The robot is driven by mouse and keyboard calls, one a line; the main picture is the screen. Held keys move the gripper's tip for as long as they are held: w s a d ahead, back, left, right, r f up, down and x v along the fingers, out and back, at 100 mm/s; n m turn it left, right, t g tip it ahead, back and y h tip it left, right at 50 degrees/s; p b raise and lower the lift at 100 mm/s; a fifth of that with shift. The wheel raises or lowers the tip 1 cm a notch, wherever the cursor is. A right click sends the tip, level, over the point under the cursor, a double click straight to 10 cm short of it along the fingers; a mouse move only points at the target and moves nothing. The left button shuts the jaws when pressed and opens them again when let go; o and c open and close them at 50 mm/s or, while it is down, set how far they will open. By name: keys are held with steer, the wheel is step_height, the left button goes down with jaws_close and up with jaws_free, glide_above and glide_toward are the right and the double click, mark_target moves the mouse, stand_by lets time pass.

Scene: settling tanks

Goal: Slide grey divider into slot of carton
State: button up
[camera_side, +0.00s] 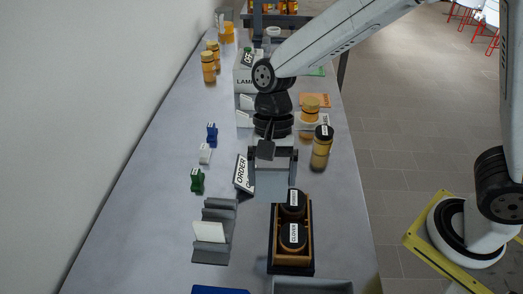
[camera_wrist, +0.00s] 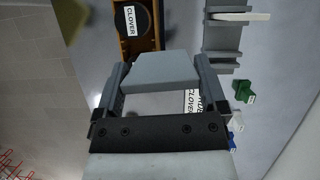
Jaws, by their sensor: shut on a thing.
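My gripper (camera_side: 272,170) is shut on the grey divider (camera_side: 273,187), a flat plate that hangs below the fingers in the side view. The divider (camera_wrist: 160,70) also spans between the two fingers in the wrist view. The carton (camera_side: 308,232) is an orange-brown open box on a dark base, in front of my gripper. Two black-lidded jars (camera_side: 293,237) stand in it, at least one labelled CLOVER. The divider is above and behind the carton, apart from it as far as I can see. The slot between the jars is hard to make out.
A grey rack (camera_side: 213,250) holding a white panel (camera_side: 208,232) stands left of the carton. An ORDER sign (camera_side: 243,174) is close beside my gripper. A dark-lidded amber jar (camera_side: 321,148) stands to the right. Green (camera_side: 197,181), white and blue small pieces line the left.

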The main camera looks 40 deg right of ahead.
steer(key=shift+s, duration=0.1)
steer(key=shift+r, duration=0.1)
stand_by(0.6)
step_height(320, 180, up, 4)
steer(key=shift+r, duration=0.1)
steer(key=shift+s+d+r, duration=0.35)
steer(key=shift+d+r, duration=0.05)
steer(key=shift+d, duration=0.1)
steer(key=shift+s+d, duration=1.2)
steer(key=shift+d, duration=0.1)
glide_above(294, 213)
steer(key=s+a, duration=0.1)
steer(key=a, duration=0.1)
steer(key=shift+m, duration=0.4)
steer(key=f, duration=1.5)
steer(key=shift+s+d, duration=0.1)
steer(key=shift+d, duration=0.15)
steer(key=shift+f, duration=1.45)
